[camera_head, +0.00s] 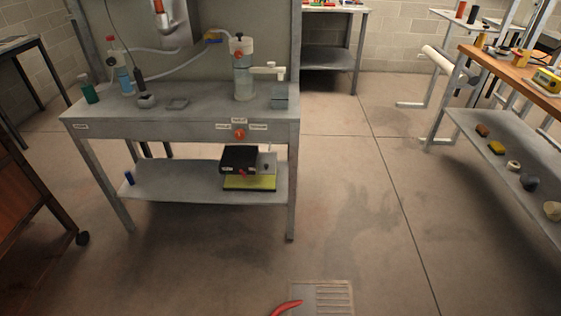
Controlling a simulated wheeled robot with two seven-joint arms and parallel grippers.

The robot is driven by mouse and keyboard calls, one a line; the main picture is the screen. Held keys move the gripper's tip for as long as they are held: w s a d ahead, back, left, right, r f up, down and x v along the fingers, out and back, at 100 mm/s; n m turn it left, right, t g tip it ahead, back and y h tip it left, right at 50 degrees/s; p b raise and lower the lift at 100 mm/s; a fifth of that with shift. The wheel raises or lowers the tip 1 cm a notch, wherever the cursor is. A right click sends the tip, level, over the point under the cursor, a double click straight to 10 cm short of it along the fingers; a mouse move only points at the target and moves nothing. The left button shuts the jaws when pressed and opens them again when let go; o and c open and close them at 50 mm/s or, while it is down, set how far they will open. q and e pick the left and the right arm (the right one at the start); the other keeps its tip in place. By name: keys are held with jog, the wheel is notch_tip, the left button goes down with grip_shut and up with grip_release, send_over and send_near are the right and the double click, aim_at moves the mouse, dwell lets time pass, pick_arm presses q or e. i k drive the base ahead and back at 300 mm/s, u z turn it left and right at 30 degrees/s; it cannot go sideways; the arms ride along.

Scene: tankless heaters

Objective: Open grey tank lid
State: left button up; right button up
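I cannot tell for sure which object is the grey tank. A grey workbench (185,125) stands left of centre. At the right end of its top is a small grey-blue box (280,97). A small dark grey block (147,101) and a flat grey square piece (178,103) lie on the bench top further left. No lid is clearly seen standing open. Neither of my grippers is in view.
A black box (239,160) sits on the bench's lower shelf. A shelving unit (510,140) with small items stands right, and a brown wheeled cabinet (28,205) left. Open floor (370,200) lies between. A red curved piece (287,307) shows at the bottom edge.

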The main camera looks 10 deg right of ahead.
aim_at(268, 161)
jog(key=z, duration=0.55)
jog(key=i, duration=1.25)
jog(key=z, duration=0.1)
